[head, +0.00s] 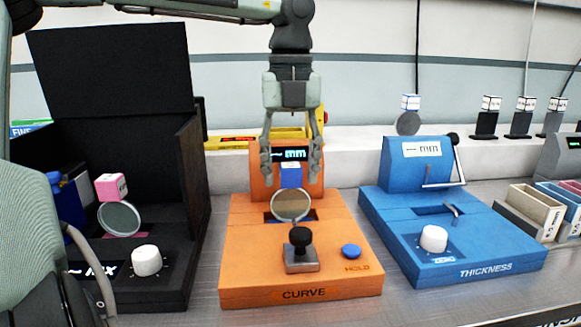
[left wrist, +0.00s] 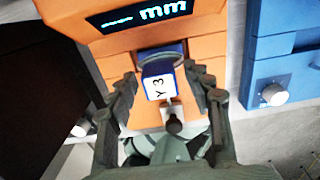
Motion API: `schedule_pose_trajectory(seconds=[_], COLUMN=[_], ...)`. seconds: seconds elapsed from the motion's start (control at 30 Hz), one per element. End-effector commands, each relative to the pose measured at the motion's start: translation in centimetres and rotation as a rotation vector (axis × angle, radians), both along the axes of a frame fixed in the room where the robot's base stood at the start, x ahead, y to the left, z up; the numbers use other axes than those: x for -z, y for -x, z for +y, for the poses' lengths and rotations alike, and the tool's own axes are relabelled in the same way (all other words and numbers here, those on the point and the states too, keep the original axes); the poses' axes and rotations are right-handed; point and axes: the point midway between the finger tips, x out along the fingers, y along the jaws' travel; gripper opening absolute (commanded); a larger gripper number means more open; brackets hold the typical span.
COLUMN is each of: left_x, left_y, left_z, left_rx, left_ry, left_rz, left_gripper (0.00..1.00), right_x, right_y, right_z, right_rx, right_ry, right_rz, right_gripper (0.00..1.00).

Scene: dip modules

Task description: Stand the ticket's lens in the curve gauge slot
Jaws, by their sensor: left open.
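The orange curve gauge (head: 240,265) stands in the middle of the bench, with a slot behind its black knob (head: 300,238). A round lens (head: 290,204) stands upright at the slot, its lower edge appearing to be in it. Its blue-sided tag block (head: 291,173) is on top; in the left wrist view the tag (left wrist: 158,86) reads Y3. My left gripper (head: 291,178) points down from above, open, with one finger on each side of the tag and gaps between. The gauge display (head: 290,154) shows "mm" after dashes. I see no ticket clearly. My right gripper is not in view.
A black box (head: 110,70) at left holds a lens with a pink tag (head: 111,187). A blue thickness gauge (head: 480,245) stands at right. Tagged lens stands (head: 485,122) line the back ledge, and small trays (head: 535,208) sit at far right.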

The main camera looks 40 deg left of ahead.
Motion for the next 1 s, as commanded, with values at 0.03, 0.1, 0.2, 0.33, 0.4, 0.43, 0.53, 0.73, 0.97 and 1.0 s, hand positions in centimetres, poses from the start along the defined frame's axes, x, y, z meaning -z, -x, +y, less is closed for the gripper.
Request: schedule_pose_trajectory(seconds=[0.03,0.1,0.2,0.33,0.4,0.43,0.53,0.73,0.97,1.0], left_x=[-0.2,-0.9,-2.7,-5.7,-7.3,-7.9,-9.7,-11.8,-12.1,-12.1], left_y=[0.0,-0.1,-0.1,-0.1,-0.1,-0.1,-0.1,0.0,0.0,0.0], left_z=[0.0,0.0,0.0,0.0,0.0,0.0,0.0,0.0,0.0,0.0], left_rx=[0.000,-0.002,-0.003,-0.003,-0.003,-0.003,-0.001,0.000,0.001,0.001], left_ry=[0.000,-0.002,-0.003,-0.003,-0.003,-0.003,-0.001,0.000,0.000,0.000], left_rz=[0.000,-0.003,-0.003,-0.005,-0.003,-0.003,-0.002,0.000,0.000,0.000], left_gripper=[0.51,0.51,0.51,0.51,0.51,0.51,0.51,0.51,0.51,0.51], right_x=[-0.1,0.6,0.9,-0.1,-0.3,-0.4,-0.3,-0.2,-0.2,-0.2], right_y=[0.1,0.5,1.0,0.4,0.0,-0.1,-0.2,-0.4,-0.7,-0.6], right_z=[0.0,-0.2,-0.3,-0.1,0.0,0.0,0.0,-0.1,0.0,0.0], right_rx=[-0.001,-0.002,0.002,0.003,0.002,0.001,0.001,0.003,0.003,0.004], right_ry=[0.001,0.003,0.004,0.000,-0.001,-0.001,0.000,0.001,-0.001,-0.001], right_rz=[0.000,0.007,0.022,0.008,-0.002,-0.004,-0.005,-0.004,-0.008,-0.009], right_gripper=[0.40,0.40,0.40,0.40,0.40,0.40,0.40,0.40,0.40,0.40])
